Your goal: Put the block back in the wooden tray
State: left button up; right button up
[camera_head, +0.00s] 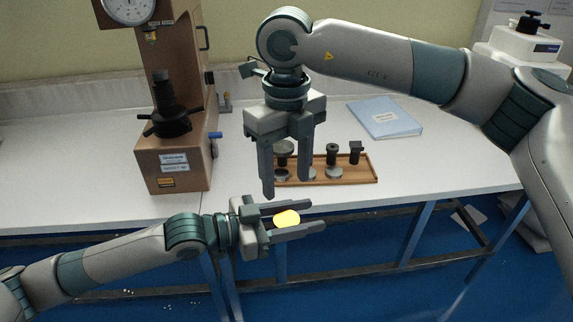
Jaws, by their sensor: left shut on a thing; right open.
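The block (286,218) is a round yellow disc. My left gripper (315,215) is shut on it, with one finger on each side, and holds it in front of the table's front edge. The wooden tray (362,179) lies on the white table, with dark and grey metal parts standing in it. My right gripper (286,188) is open and empty, pointing down with its fingers in front of the tray's left end. It hides part of that end.
A brown hardness tester (172,160) with a dial and a black spindle stands left of the tray. A blue folder (385,118) lies behind the tray to the right. A white device (517,47) stands at the back right. The white table (430,165) is clear right of the tray.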

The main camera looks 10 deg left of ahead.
aim_at(286, 219)
notch_tip(286, 219, down, 10)
jog(key=shift+r, duration=0.15)
dwell(0.3)
jog(key=c, duration=1.1)
pick_arm(q)
jog(key=o, duration=1.4)
pick_arm(e)
jog(key=shift+c, duration=0.5)
jog(key=shift+r, duration=0.1)
pick_arm(q)
jog(key=shift+a, duration=0.1)
jog(key=shift+v, duration=5.95)
jog(key=shift+w+f, duration=0.1)
jog(key=shift+f, duration=0.05)
